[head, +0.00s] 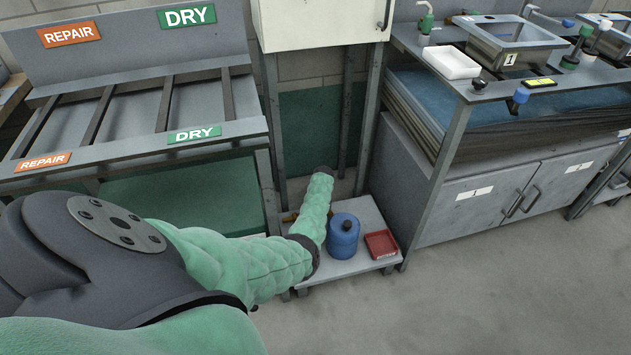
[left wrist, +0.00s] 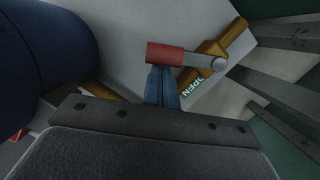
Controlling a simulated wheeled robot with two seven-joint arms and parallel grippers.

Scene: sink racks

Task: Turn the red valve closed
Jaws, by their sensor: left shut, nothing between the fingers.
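The valve has a red grip (left wrist: 165,53) on a short grey lever that ends at a round pivot (left wrist: 219,64). Its brass body (left wrist: 232,36) runs diagonally, with an "OPEN" label (left wrist: 197,88) beside the lever. My left gripper (left wrist: 164,72) is shut and empty, its blue fingertips right at the lower side of the red grip; I cannot tell whether they touch. In the head view my green left arm reaches down to the low shelf and hides the gripper and most of the valve. My right gripper is not in view.
A blue container (head: 343,236) stands on the low shelf (head: 345,264), close to my arm; it also fills the upper left of the wrist view (left wrist: 45,45). A red tray (head: 381,244) lies to its right. Grey posts (head: 369,110) rise behind. Open floor lies in front.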

